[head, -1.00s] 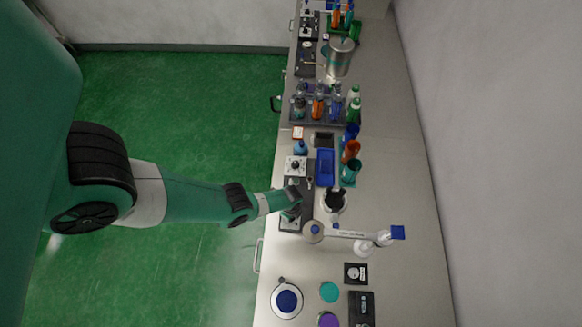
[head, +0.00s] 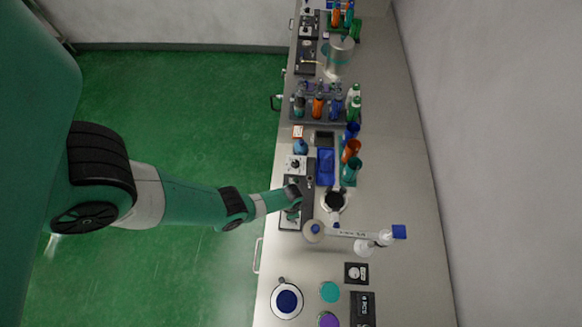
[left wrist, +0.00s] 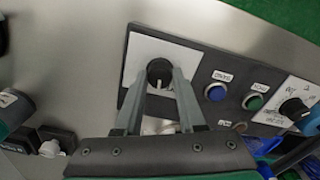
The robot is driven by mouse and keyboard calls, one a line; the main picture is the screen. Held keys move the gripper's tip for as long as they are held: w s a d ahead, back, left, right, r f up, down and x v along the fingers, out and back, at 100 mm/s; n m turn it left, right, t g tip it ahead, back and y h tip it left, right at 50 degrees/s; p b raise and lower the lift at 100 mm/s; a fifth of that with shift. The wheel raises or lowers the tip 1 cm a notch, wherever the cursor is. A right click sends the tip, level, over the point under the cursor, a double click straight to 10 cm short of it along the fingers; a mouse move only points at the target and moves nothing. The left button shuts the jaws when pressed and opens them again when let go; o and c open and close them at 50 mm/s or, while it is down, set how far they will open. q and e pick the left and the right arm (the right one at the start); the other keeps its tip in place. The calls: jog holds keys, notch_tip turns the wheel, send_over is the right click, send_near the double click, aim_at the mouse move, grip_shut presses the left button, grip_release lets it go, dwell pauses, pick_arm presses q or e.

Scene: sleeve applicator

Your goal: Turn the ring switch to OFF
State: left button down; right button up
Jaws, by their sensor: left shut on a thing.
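A black round knob with a white pointer line (left wrist: 159,73) sits on a white plate of a dark switch panel (left wrist: 196,62). In the left wrist view my left gripper (left wrist: 160,82) has one finger on each side of this knob and is shut on it. The white line points toward the bottom of the picture. The plate's lettering is mostly hidden or too small to read. In the head view my left gripper (head: 293,207) is over the panel on the bench, and my wrist hides the knob. My right gripper is not in view.
On the same panel are a blue button (left wrist: 216,92), a green button (left wrist: 254,102) and a second black knob (left wrist: 293,107). A flask stand (head: 345,233) is right of my gripper. Bottles and a blue tray (head: 325,168) stand further along the bench.

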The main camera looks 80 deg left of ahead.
pick_arm(q)
jog(key=n, duration=0.3)
jog(key=shift+n, duration=2.2)
jog(key=c, duration=0.5)
grip_release()
jog(key=shift+r, duration=0.1)
